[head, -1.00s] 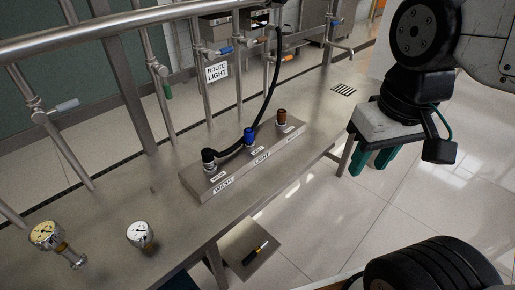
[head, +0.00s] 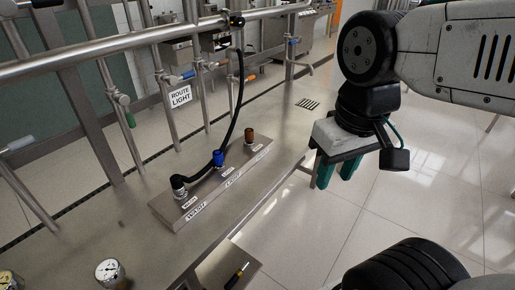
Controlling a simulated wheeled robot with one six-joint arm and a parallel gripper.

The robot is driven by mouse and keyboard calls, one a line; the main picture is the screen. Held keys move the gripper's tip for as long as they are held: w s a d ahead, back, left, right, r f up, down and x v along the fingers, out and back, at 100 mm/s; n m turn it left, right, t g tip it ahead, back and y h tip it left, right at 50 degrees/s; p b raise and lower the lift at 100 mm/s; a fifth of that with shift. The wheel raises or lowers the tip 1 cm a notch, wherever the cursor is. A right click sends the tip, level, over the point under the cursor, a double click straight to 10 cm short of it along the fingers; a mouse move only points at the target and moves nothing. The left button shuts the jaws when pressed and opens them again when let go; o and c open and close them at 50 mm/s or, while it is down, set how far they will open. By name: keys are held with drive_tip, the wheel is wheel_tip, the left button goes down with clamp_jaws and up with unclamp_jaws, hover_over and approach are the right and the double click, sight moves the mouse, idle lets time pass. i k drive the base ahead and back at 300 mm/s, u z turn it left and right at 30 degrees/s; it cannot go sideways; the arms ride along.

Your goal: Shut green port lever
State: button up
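The green port lever (head: 130,119) is a small green-sleeved handle at the left in the head view. It hangs down from the valve on a vertical steel pipe (head: 106,75), roughly in line with that pipe. My gripper (head: 336,176) is at the right, pointing down, with its two teal fingers apart and nothing seen between them. It is well to the right of the green lever and not touching anything.
A steel block (head: 210,186) with a black hose (head: 236,110), a blue port (head: 218,158) and a brown port (head: 249,136) sits on the steel bench (head: 90,230). A gauge (head: 109,272) stands in front. Blue (head: 188,75) and orange (head: 250,78) levers are on other pipes.

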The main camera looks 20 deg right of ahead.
sight(123, 100)
drive_tip(key=z, duration=1.25)
drive_tip(key=k, duration=0.75)
drive_tip(key=u, duration=1.1)
drive_tip(key=i, duration=0.45)
